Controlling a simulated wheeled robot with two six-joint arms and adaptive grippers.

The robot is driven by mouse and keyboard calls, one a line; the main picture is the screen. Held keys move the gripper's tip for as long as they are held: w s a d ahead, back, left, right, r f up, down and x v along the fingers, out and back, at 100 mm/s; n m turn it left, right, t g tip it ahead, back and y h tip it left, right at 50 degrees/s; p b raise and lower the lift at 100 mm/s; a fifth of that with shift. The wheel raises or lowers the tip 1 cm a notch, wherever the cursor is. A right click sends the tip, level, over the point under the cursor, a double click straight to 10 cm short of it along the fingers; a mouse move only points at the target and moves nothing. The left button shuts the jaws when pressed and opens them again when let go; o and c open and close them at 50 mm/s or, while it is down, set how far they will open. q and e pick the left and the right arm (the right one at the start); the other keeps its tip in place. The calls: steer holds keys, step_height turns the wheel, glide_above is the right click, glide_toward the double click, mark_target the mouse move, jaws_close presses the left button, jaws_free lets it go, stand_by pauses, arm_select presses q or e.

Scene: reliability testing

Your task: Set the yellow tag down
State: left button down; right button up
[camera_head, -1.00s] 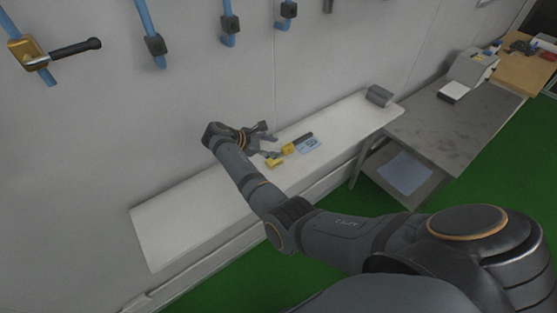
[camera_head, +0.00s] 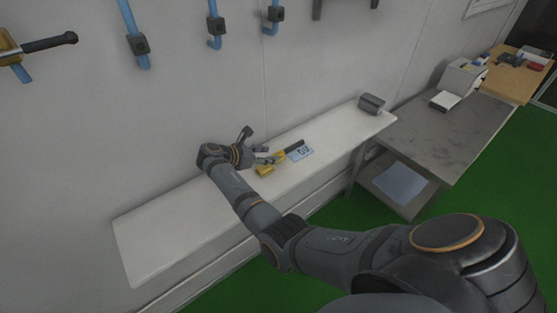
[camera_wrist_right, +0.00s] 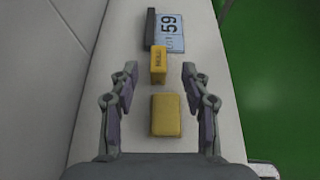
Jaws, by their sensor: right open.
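Two yellow pieces rest on the white shelf (camera_head: 160,232). The plain yellow block (camera_wrist_right: 166,115) lies low between my right fingers in the right wrist view; it also shows in the head view (camera_head: 264,171). A narrower yellow piece with dark lettering (camera_wrist_right: 158,62) lies just beyond it, in line with a black bar (camera_wrist_right: 151,28). I cannot tell for sure which one is the yellow tag. My right gripper (camera_head: 257,145) is open above the shelf, fingers on either side and apart from both pieces; it also shows in the right wrist view (camera_wrist_right: 159,75). My left gripper is not in view.
A grey holder (camera_head: 371,104) stands at the shelf's right end, by a grey table (camera_head: 440,130). Blue pipes with black fittings (camera_head: 138,45) are on the wall behind. The shelf's left part is bare.

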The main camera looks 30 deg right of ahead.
mark_target(277, 154)
steer(key=b+x, duration=0.1)
steer(key=x, duration=0.1)
steer(key=b+x, duration=0.2)
steer(key=shift+w+a+f+b, duration=0.1)
steer(key=shift+f+b, duration=0.2)
steer(key=shift+f, duration=0.1)
steer(key=shift+w+d+r, duration=0.1)
steer(key=shift+d, duration=0.2)
steer(key=shift+a+r, duration=0.15)
steer(key=c, duration=0.5)
jaws_close()
